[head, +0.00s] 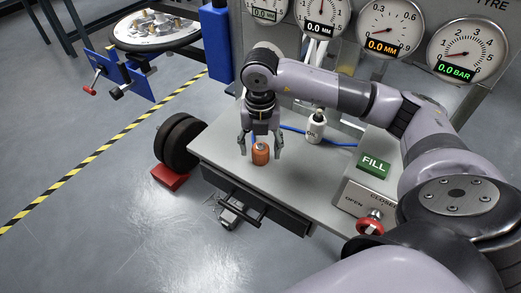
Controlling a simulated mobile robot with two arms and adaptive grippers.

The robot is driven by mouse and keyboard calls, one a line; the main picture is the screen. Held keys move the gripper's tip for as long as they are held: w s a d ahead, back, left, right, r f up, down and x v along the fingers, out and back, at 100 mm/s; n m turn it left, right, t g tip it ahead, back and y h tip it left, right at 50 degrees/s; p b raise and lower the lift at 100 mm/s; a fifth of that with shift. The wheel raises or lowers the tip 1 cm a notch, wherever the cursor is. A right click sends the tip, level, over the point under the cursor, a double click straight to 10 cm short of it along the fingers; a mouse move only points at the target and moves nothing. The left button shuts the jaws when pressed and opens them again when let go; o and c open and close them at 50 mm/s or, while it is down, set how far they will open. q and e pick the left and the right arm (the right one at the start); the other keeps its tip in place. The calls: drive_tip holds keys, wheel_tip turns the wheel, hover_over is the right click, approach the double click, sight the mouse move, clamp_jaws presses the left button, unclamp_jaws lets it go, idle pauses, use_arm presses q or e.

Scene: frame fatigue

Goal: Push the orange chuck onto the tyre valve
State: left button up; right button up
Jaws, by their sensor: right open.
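The orange chuck (260,154) stands upright on the grey bench, near its front left edge. My right gripper (260,146) points down over it with its fingers spread, one on each side of the chuck. The gripper is open; I cannot tell whether a finger touches the chuck. The black tyre (178,144) stands left of the bench on a red block. I cannot make out the valve on it. My left gripper is not in view.
The bench (225,150) carries a white bottle (315,128), a blue hose (340,143), a green FILL button (373,165) and a red valve knob (371,222). Gauges (385,30) stand behind. A blue vise (125,75) is at the upper left. Floor left of the tyre is clear.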

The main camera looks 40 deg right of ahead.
drive_tip(key=shift+f, duration=0.8)
drive_tip(key=shift+c, duration=0.3)
drive_tip(key=c, duration=1.2)
